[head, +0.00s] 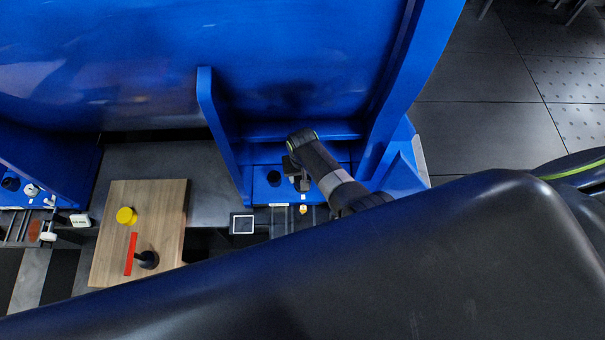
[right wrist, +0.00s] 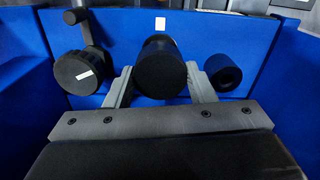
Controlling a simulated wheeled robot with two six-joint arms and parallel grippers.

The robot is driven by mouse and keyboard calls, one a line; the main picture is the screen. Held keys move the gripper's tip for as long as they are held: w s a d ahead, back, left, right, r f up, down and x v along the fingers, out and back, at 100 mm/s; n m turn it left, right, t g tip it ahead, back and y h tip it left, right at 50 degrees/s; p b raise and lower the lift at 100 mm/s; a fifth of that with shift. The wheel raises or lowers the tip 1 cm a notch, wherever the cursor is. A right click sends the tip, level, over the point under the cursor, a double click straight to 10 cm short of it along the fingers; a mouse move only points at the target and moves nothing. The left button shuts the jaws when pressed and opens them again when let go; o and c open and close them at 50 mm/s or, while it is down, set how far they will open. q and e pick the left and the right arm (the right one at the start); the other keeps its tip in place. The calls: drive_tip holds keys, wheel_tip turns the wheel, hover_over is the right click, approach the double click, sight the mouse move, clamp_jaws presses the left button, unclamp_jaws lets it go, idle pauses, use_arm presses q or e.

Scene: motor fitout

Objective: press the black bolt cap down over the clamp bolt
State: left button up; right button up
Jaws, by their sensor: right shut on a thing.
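My right gripper (head: 301,184) reaches down over the blue motor foot (head: 258,190). In the right wrist view its two grey fingers are shut on a black cylindrical cap (right wrist: 160,68), its round end facing the camera. The cap appears over the foot, but I cannot tell whether it touches anything below. The clamp bolt is not visible; whatever lies under the cap is hidden. A dark round fitting with a recessed centre (right wrist: 222,73) stands on the foot beside the right finger. My left gripper is in neither view.
A black disc with a white label (right wrist: 80,72) sits close by the left finger. Blue walls (head: 222,135) flank the foot. A wooden board (head: 168,200) at left carries a yellow knob (head: 126,216), a red bar (head: 131,254) and a black piece (head: 148,260).

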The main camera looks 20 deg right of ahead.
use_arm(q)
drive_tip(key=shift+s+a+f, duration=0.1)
use_arm(e)
drive_tip(key=shift+f, duration=0.15)
use_arm(q)
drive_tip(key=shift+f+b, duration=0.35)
drive_tip(key=shift+b, duration=0.05)
use_arm(e)
drive_tip(key=shift+f, duration=0.4)
